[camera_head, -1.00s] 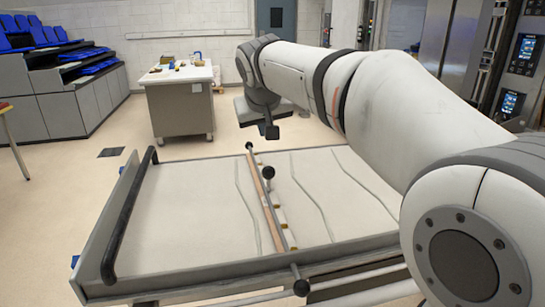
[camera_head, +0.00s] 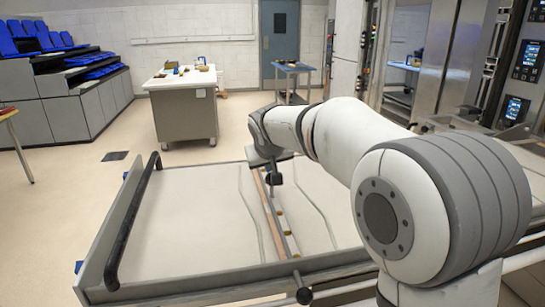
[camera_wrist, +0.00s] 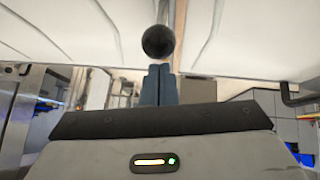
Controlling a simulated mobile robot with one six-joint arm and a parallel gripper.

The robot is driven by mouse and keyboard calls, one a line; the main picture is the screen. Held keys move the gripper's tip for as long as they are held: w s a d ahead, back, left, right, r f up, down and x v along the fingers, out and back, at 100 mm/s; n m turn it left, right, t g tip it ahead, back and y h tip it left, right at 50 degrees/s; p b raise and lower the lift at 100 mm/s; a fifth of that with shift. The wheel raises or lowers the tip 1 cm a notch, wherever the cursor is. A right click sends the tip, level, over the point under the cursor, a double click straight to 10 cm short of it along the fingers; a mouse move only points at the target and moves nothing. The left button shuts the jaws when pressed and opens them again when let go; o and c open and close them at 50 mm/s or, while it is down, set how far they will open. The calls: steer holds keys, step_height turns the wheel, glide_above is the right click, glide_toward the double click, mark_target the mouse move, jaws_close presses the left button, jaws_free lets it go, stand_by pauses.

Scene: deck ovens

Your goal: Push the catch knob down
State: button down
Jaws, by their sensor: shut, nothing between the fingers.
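The catch knob is a round black ball; in the wrist view the knob (camera_wrist: 158,41) lies straight beyond my fingertips, against the pale bed. In the head view the knob (camera_head: 275,180) is a dark ball on a thin post over the middle strip of the loader. My gripper (camera_head: 274,168) points down just above it, its fingers closed together with nothing between them. In the wrist view the shut gripper fingers (camera_wrist: 158,68) meet the knob's near edge; I cannot tell whether they touch it.
The loader has a pale bed (camera_head: 195,215), a black handle bar (camera_head: 133,220) on its left and another black knob (camera_head: 304,296) at its front edge. A work table (camera_head: 183,110) stands behind. Oven fronts (camera_head: 510,80) rise at the right. Open floor lies left.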

stand_by(0.3)
steer(key=shift+s+f+b, duration=0.1)
steer(key=shift+f+b, duration=1)
steer(key=shift+f, duration=0.25)
steer(key=r+p, duration=0.2)
steer(key=r, duration=0.1)
steer(key=r+p, duration=0.1)
steer(key=r, duration=0.1)
steer(key=shift+w+a+r+p, duration=0.2)
steer(key=shift+w+a+p, duration=0.05)
steer(key=shift+a+p, duration=0.1)
steer(key=b+v, duration=0.1)
steer(key=v, duration=0.9)
steer(key=s+d+f+m+g, duration=0.1)
steer(key=s+d+f+g, duration=0.1)
steer(key=s+d+f, duration=0.75)
steer(key=s+d+f+m+g, duration=0.1)
steer(key=s+d+f, duration=0.4)
steer(key=s, duration=0.4)
steer(key=s+d+f+m+g, duration=0.1)
steer(key=s+d+f+g, duration=0.1)
steer(key=s+d+f, duration=0.4)
steer(key=s, duration=0.3)
steer(key=shift+s+f+m+h+p, duration=0.15)
steer(key=shift+s+m+h+p, duration=0.15)
steer(key=shift+s+m, duration=0.1)
